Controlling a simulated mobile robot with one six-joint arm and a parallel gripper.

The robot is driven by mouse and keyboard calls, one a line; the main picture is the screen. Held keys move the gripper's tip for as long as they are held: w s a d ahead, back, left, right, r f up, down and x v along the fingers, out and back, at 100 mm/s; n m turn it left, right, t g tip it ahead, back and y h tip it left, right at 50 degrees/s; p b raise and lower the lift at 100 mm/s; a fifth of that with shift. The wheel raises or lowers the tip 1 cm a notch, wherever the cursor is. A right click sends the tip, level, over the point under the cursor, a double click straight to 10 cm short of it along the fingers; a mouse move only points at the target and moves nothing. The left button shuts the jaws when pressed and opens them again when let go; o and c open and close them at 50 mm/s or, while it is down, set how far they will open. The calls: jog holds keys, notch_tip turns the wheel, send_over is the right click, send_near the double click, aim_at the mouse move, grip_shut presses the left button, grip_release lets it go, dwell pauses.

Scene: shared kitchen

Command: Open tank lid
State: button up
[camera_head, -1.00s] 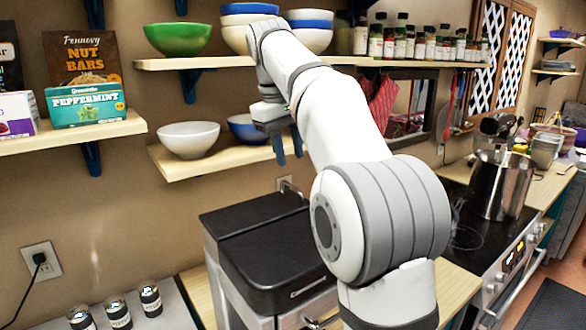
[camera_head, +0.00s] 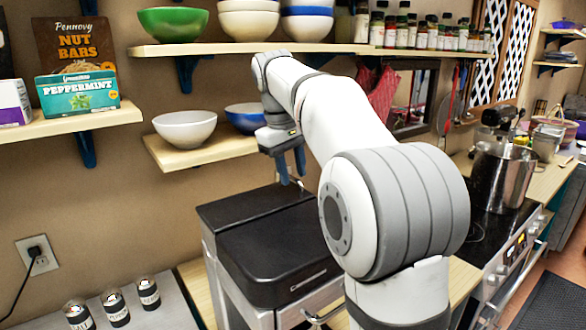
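The tank appears to be the steel-sided appliance with a black lid (camera_head: 275,250) at lower centre. The lid lies flat and closed, with a light handle mark at its front edge. A flat black rear section (camera_head: 245,205) sits behind it. My gripper (camera_head: 291,167) hangs fingers-down above the rear of the appliance, in front of the lower shelf. Its two dark blue fingers are apart with nothing visible between them. My white arm hides the appliance's right side.
A lower shelf with a white bowl (camera_head: 185,130) and a blue bowl (camera_head: 245,118) is close to my gripper's left. Spice jars (camera_head: 430,35) line the upper shelf. A steel pot (camera_head: 503,175) stands on the stove at right. Several shakers (camera_head: 115,308) stand at lower left.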

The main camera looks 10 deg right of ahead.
jog(key=shift+c, duration=0.4)
grip_shut()
